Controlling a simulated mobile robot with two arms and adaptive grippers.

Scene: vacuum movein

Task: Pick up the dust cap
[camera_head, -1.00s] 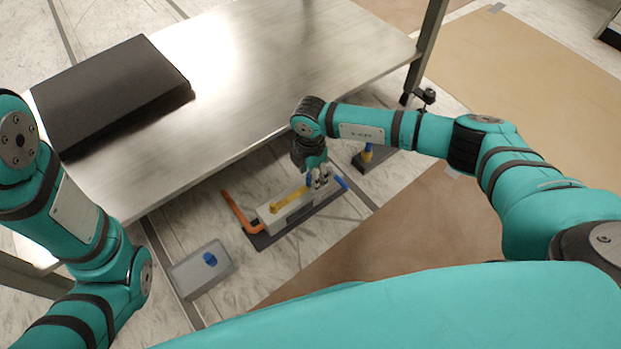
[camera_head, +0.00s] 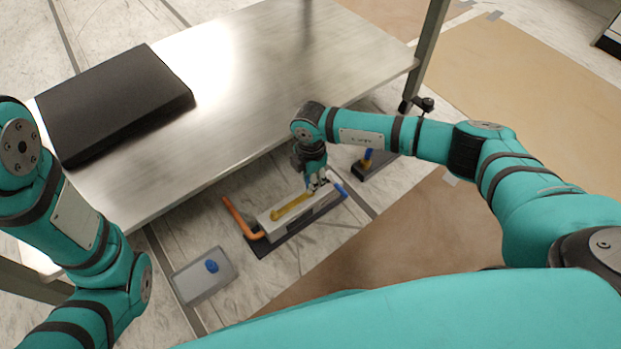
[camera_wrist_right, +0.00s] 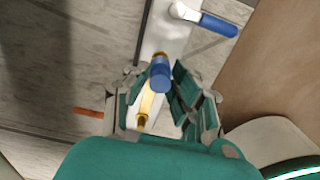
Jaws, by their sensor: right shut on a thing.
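A blue cap (camera_wrist_right: 160,72), which appears to be the dust cap, sits between the fingers of my right gripper (camera_wrist_right: 163,92) in the right wrist view. The cap is at the end of a yellow bar (camera_wrist_right: 147,105); whether it is still seated there I cannot tell. My right gripper is shut on the cap. In the head view the right gripper (camera_head: 316,182) is low over the pale valve block (camera_head: 300,211), and its fingers mostly hide the cap. My left gripper is out of view; only my left arm shows.
The block lies on a dark base, with an orange handle (camera_head: 238,216) at left and a blue-gripped lever (camera_head: 336,180) at right. A grey tray (camera_head: 198,285) holds a blue piece (camera_head: 211,266). A metal table (camera_head: 270,70) with a black slab (camera_head: 115,100) stands close behind.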

